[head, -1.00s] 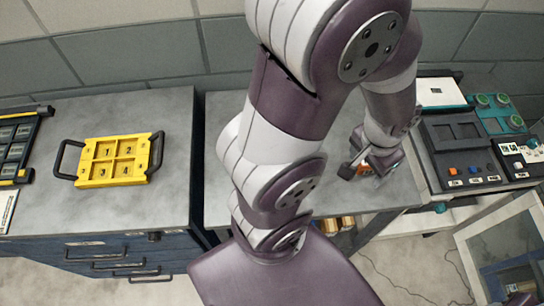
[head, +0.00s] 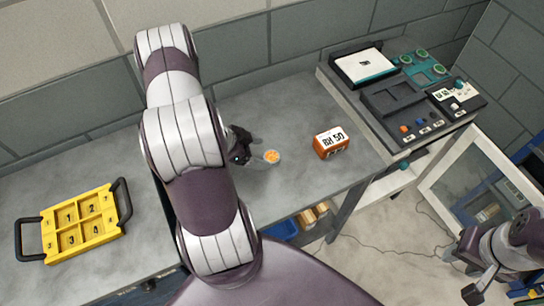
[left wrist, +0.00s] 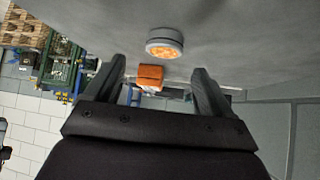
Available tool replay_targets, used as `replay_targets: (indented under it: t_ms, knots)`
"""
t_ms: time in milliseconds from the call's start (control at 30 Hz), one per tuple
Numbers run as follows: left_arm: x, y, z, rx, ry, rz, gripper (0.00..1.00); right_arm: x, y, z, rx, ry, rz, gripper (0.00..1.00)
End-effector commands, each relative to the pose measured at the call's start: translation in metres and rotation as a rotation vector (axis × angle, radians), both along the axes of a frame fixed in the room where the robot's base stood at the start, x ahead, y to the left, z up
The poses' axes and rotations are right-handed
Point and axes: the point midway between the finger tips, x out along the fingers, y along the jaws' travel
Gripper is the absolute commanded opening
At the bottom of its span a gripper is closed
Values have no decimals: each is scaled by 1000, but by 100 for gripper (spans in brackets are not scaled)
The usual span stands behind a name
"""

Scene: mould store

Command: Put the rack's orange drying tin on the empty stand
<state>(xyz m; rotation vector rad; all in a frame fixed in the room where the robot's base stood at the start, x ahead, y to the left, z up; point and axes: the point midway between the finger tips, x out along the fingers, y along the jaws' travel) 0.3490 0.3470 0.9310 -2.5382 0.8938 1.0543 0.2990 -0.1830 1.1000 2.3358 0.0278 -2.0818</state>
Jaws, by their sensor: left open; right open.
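A small round tin (head: 272,157) with a pale rim and orange contents stands on the grey worktop. My left gripper (head: 246,146) is open just left of it. In the left wrist view the tin (left wrist: 165,42) shows beyond the two spread fingers of my left gripper (left wrist: 158,80), with nothing held between them. My right gripper (head: 482,291) is at the lower right corner, open, over the floor and away from the worktop. I cannot make out which thing is the rack or the empty stand; part of the worktop is hidden behind my left arm.
An orange block-shaped display (head: 331,142) reading RH stands right of the tin. A yellow frame (head: 82,224) with numbered compartments and black handles lies at the left. A control panel (head: 395,100) is at the back right. A white-framed glazed door (head: 450,165) stands at the right.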

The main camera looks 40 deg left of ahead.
Motion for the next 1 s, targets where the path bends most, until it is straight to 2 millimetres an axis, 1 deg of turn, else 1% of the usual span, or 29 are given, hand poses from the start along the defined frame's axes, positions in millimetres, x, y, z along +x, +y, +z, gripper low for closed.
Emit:
replay_targets:
  t_ms: [67, 200, 300, 400, 567, 667, 700, 767, 833, 867, 1000]
  knots:
    - [5, -3, -5, -1, 1, 0, 83, 0, 0, 2, 0, 0, 0, 43]
    - [22, -11, -24, 0, 1, -2, 83, 0, 0, 10, 0, 0, 0, 43]
    - [30, -18, -36, 0, 2, 0, 83, 0, 0, 10, 0, 0, 0, 43]
    - [33, -20, -40, 3, 0, 1, 83, 0, 0, 10, 0, 0, 0, 43]
    - [33, -20, -41, 3, 0, 2, 83, 0, 0, 10, 0, 0, 0, 43]
    - [33, -19, -41, 3, 0, 2, 54, 0, 0, 10, 0, 0, 0, 43]
    - [33, -19, -41, 2, 1, 1, 41, 0, 0, 10, 0, 0, 0, 43]
    - [33, -19, -41, 2, 1, 1, 22, 0, 0, 10, 0, 0, 0, 43]
    - [33, -19, -40, 3, 0, 2, 22, 0, 0, 10, 0, 0, 0, 43]
    - [33, -19, -40, 3, 0, 2, 17, 0, 0, 10, 0, 0, 0, 43]
    - [33, -19, -40, 3, 0, 2, 17, 0, 0, 10, 0, 0, 0, 43]
